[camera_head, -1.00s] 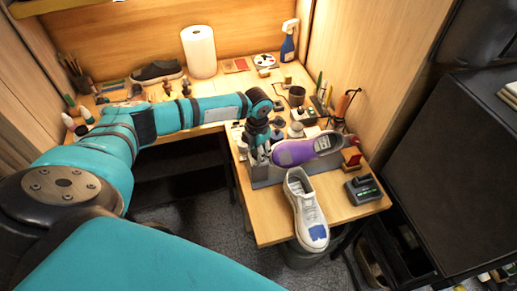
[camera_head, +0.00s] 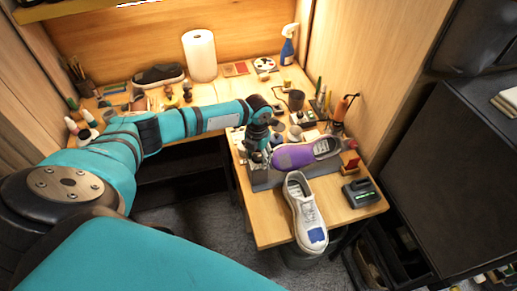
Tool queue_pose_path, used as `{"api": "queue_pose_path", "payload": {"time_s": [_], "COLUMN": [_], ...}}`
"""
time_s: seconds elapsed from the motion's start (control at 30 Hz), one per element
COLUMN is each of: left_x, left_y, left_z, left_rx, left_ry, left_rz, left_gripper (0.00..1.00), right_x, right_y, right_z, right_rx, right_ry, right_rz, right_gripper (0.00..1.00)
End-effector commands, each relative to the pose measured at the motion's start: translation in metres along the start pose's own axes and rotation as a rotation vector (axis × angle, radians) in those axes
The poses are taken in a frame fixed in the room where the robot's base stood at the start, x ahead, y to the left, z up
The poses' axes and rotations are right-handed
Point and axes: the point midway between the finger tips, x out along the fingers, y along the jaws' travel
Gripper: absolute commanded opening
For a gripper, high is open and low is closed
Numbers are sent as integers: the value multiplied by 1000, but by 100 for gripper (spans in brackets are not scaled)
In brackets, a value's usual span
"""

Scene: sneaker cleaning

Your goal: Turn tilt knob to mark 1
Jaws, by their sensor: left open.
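My left arm reaches in from the left, and my left gripper (camera_head: 258,154) points down at the left end of a grey stand (camera_head: 268,181). The gripper is open, and its fingertips are small and partly lost against the stand. A purple-soled sneaker (camera_head: 300,155) rests on its side on this stand, to the right of the gripper. A tilt knob and its marks cannot be made out; the gripper hides part of that end of the stand. A white sneaker (camera_head: 306,212) with a blue patch leans at the table's front edge. My right gripper is not in view.
Bare table (camera_head: 258,218) shows at the front left.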

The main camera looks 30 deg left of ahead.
Motion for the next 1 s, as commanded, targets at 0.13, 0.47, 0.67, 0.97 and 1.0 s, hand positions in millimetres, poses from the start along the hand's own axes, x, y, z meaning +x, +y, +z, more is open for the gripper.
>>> {"api": "queue_pose_path", "payload": {"time_s": [0.13,0.47,0.67,0.97,1.0], "left_x": [-2,-2,0,0,0], "left_y": [0,0,0,0,0], "left_z": [0,0,0,0,0], "left_rx": [-108,-381,-474,-470,-470], "left_ry": [1,1,0,0,0], "left_rz": [-1,-1,0,0,0], "left_gripper": [50,50,50,24,19], "right_x": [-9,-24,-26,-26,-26], "right_y": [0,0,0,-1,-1], "right_z": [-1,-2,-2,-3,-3], "right_rx": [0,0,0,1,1], "right_ry": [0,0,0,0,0], "right_rz": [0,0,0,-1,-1], "right_gripper": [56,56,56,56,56]}}
